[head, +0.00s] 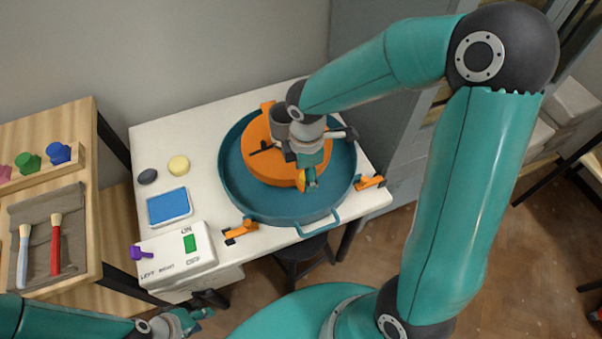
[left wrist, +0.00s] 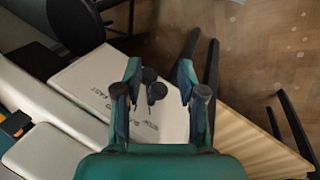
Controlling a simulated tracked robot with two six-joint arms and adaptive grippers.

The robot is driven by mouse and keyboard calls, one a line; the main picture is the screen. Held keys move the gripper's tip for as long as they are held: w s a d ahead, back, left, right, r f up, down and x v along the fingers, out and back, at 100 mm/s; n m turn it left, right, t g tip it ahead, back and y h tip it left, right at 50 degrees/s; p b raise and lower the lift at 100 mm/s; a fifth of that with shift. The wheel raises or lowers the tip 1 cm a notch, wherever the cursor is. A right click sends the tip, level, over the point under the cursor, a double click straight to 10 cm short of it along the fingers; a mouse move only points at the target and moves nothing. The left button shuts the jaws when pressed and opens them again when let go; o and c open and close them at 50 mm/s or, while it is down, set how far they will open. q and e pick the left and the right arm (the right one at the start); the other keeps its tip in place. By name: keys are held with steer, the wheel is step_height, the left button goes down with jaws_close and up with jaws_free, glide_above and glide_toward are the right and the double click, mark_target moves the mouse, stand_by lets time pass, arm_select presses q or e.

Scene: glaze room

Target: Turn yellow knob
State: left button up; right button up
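My left gripper (head: 203,317) is low at the bottom left, in front of the white table. In the left wrist view its fingers (left wrist: 160,80) are apart with nothing between them. A separate round yellow disc (head: 178,165) lies on the table.
A white control box (head: 172,256) with a purple knob (head: 140,252) and green switch (head: 190,243) sits at the table's front. Orange clamps (head: 240,230) flank the teal basin (head: 235,198). A blue sponge tray (head: 169,207) and a wooden bench (head: 90,115) are left.

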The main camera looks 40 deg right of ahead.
steer(key=shift+c, duration=0.3)
steer(key=shift+r, duration=0.1)
jaws_close()
steer(key=shift+a, duration=0.4)
steer(key=shift+d, duration=0.4)
steer(key=shift+w, duration=0.1)
